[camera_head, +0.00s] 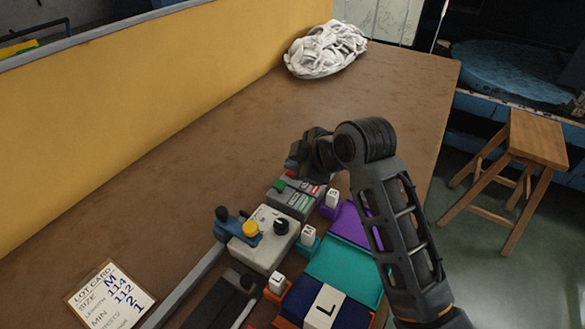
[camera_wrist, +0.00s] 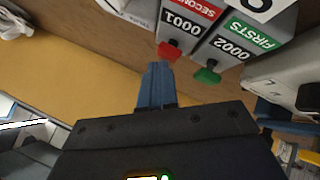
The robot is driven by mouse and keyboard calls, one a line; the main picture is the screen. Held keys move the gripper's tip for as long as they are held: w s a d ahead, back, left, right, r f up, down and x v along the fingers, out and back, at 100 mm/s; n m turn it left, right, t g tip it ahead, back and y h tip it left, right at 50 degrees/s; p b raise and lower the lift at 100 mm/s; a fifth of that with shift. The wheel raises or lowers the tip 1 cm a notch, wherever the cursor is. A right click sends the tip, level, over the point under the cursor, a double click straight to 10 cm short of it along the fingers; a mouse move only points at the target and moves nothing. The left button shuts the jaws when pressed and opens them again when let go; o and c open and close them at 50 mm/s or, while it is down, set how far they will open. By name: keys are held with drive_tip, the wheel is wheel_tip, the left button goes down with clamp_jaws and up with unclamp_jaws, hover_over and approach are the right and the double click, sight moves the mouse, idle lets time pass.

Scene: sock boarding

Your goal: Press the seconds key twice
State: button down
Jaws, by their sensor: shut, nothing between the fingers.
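The seconds counter (camera_wrist: 183,22) has a red label, reads 0001 and carries a red key (camera_wrist: 168,50). Beside it, the firsts counter (camera_wrist: 235,42) has a green label, reads 0002 and carries a green key (camera_wrist: 207,75). In the head view the green key (camera_head: 279,185) is clear, while my arm partly covers the seconds counter. My gripper (camera_wrist: 157,68) is shut and empty. Its fingertips are right by the red key in the wrist view; I cannot tell whether they touch it.
A grey box with a yellow button (camera_head: 251,229) and a black knob (camera_head: 281,226) stands nearer. Coloured bins (camera_head: 345,262) with size blocks lie to the right. A lot card (camera_head: 108,297) lies front left. A white heap (camera_head: 325,50) sits at the back; the table's middle is clear.

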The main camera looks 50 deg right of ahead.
drive_tip(key=shift+f, duration=0.1)
idle(0.4)
drive_tip(key=shift+r+p, duration=1.05)
drive_tip(key=shift+p, duration=0.05)
wheel_tip(320, 180, up, 5)
drive_tip(key=p, duration=0.5)
drive_tip(key=shift+w, duration=0.15)
idle(2.2)
